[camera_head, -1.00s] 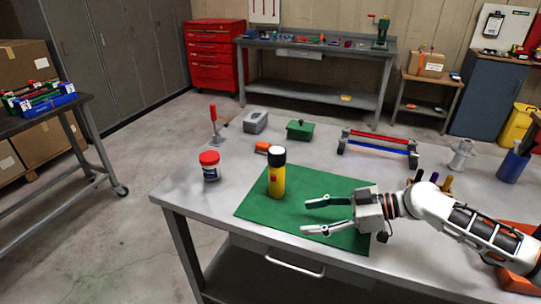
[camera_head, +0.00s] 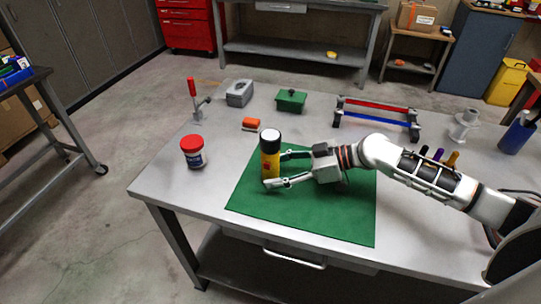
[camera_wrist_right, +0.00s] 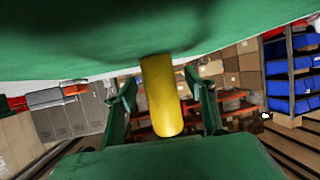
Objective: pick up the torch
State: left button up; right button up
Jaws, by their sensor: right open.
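The torch (camera_head: 270,158) stands upright on the green mat (camera_head: 315,215), near its left edge. It has a yellow body and a black head with a pale top. My right gripper (camera_head: 276,168) is open, low over the mat, with its fingers reaching left to either side of the torch. In the right wrist view the yellow torch body (camera_wrist_right: 162,95) shows between the two spread fingers (camera_wrist_right: 162,110). I cannot tell whether either finger touches it. My left gripper is not in view.
A red-lidded jar (camera_head: 194,152) stands left of the torch. A rack with red and blue bars (camera_head: 376,117) is at the back right. The mat's front is clear.

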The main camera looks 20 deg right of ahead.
jog(key=shift+x, duration=1)
jog(key=shift+w+r, duration=0.1)
jog(key=c, duration=1.4)
